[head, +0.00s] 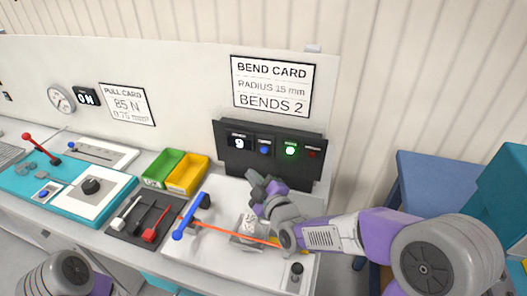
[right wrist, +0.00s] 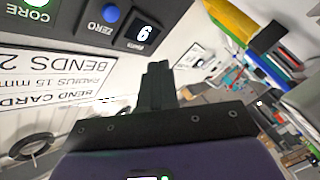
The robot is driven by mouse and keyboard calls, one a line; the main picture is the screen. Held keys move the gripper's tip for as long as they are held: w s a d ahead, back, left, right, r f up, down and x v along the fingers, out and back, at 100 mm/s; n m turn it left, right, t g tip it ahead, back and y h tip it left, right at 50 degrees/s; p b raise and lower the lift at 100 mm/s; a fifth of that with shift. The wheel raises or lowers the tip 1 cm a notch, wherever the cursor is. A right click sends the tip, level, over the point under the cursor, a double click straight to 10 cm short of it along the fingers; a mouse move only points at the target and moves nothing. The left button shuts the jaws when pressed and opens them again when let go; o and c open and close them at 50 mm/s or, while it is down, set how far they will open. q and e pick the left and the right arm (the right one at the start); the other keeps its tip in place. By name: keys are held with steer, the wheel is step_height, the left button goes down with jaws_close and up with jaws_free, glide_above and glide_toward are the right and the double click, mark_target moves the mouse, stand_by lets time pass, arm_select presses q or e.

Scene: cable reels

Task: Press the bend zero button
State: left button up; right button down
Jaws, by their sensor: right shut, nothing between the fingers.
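The bend zero button is a round blue button (head: 264,149) on the dark panel (head: 232,162) at the back of the bench, between a white number display (head: 239,142) and a lit green button (head: 291,150). In the right wrist view, upside down, the blue button (right wrist: 110,13) sits by the word ZERO. My right gripper (head: 254,179) is shut and empty, in front of and below the panel. Its dark fingertips (right wrist: 157,68) show apart from the blue button in the wrist view. My left gripper is out of view; only part of my left arm shows.
A red button (head: 312,153) is at the panel's right end. A bend card (head: 271,86) hangs above. Green (head: 163,167) and yellow bins (head: 188,174) stand left of the panel. A blue-handled lever (head: 190,217) and an orange cable (head: 235,234) lie near my right gripper.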

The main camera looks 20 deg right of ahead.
mark_target(264, 150)
steer(key=w+d, duration=0.4)
steer(key=w, duration=0.2)
steer(key=shift+d+b, duration=0.15)
steer(key=shift+b, duration=0.25)
steer(key=shift+w+f, duration=0.1)
steer(key=shift+w, duration=0.05)
stand_by(1.6)
steer(key=shift+w+d+b, duration=0.2)
steer(key=shift+w+b, duration=0.05)
steer(key=shift+b, duration=0.1)
steer(key=shift+w+d, duration=0.25)
steer(key=shift+w, duration=0.1)
stand_by(0.6)
stand_by(0.4)
steer(key=shift+s+a+b, duration=0.45)
steer(key=shift+s+b, duration=0.2)
